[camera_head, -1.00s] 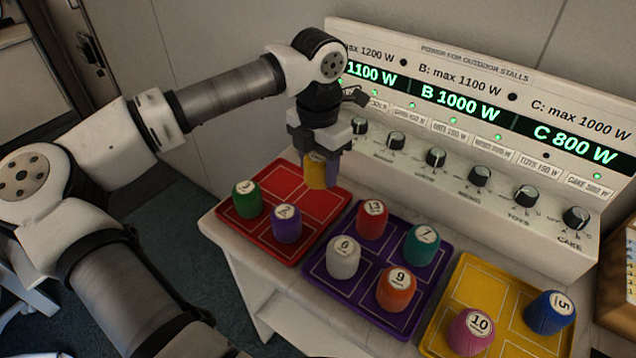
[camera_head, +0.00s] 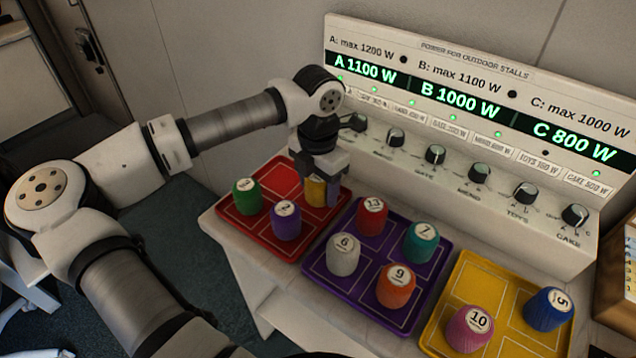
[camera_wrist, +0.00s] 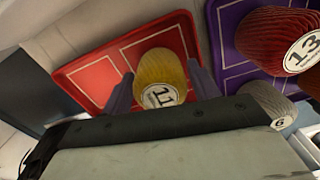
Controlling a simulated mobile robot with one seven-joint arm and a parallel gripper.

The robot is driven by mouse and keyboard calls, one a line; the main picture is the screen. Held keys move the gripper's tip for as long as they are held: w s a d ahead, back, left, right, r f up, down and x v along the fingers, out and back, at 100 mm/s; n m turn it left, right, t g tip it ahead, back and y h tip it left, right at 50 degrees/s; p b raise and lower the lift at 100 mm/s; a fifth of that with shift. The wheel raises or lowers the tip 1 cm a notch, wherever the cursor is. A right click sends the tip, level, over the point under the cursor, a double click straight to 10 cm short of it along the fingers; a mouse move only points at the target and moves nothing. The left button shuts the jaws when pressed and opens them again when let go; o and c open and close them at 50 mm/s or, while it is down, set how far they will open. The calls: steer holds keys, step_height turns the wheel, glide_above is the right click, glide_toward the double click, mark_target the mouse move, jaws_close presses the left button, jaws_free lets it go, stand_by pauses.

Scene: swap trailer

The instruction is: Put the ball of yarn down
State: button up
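The yellow ball of yarn (camera_head: 316,191), labelled 11, is at the right part of the red tray (camera_head: 283,176). It also shows in the wrist view (camera_wrist: 161,72), upright between the two fingers. My gripper (camera_head: 318,190) points down with one finger on either side of the ball, close against it, and appears shut on it. The ball is at or very near the tray surface; its underside is hidden, so contact is not certain. The red tray also shows in the wrist view (camera_wrist: 85,75).
A green ball (camera_head: 247,197) and a purple ball (camera_head: 286,221) stand on the red tray. Right of it are a purple tray (camera_head: 365,290) with several balls and a yellow tray (camera_head: 480,290) with two. A control panel with knobs (camera_head: 436,154) rises behind. The red tray's rear-left compartment is free.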

steer(key=shift+o, duration=1)
steer(key=shift+r, duration=0.15)
step_height(320, 180, up, 12)
steer(key=shift+b, duration=0.35)
